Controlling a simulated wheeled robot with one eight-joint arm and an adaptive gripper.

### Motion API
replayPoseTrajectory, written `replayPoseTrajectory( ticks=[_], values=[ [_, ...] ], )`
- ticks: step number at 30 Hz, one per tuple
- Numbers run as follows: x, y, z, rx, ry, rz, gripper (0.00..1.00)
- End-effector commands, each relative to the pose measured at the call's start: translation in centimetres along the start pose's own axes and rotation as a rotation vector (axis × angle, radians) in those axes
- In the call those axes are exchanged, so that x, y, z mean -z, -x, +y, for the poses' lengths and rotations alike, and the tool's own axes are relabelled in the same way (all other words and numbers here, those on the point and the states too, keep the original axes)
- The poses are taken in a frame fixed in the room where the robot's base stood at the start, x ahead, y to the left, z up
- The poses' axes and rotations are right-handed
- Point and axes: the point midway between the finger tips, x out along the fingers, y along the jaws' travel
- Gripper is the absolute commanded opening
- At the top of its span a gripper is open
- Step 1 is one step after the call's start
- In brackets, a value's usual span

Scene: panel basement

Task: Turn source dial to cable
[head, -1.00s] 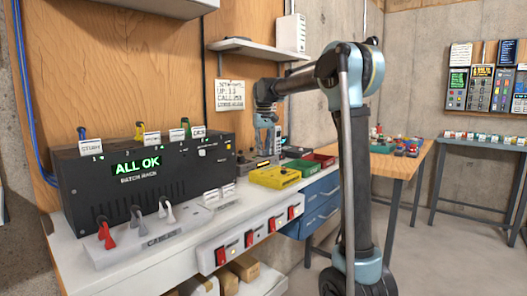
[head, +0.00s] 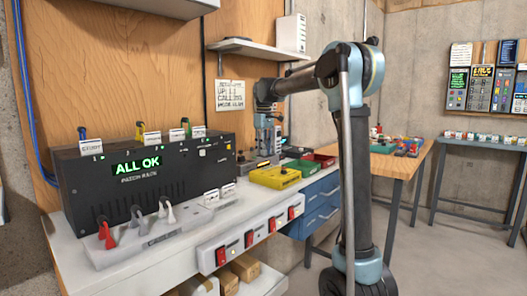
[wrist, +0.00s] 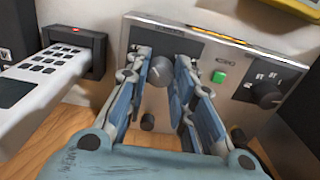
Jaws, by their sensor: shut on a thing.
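The knob's pointer and the label's wording are too small to read. A black dial (wrist: 266,95) with white markings sits to the right, beyond a green button (wrist: 218,75). In the head view my gripper (head: 265,143) is over the back of the bench; the knob is hidden there.
A white keypad device (wrist: 40,85) and a black reader with a red light (wrist: 75,50) stand left of the box. In the head view, a black patch rack (head: 150,170) reads ALL OK. Yellow (head: 275,178) and red bins stand right of it. A shelf (head: 258,48) hangs above.

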Motion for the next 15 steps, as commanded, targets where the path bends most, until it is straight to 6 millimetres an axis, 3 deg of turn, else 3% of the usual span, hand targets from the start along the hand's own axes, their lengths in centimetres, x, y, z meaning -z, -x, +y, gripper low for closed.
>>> replayPoseTrajectory(
  ticks=[9, 10, 12, 15],
  values=[
    [0.05, 0.05, 0.26, -0.005, -0.002, 0.002, 0.0],
    [0.05, 0.05, 0.26, -0.004, -0.002, 0.002, 0.29],
    [0.04, 0.04, 0.22, -0.004, -0.002, 0.001, 0.44],
    [0.02, 0.04, 0.17, -0.003, -0.002, 0.001, 0.44]
  ],
)
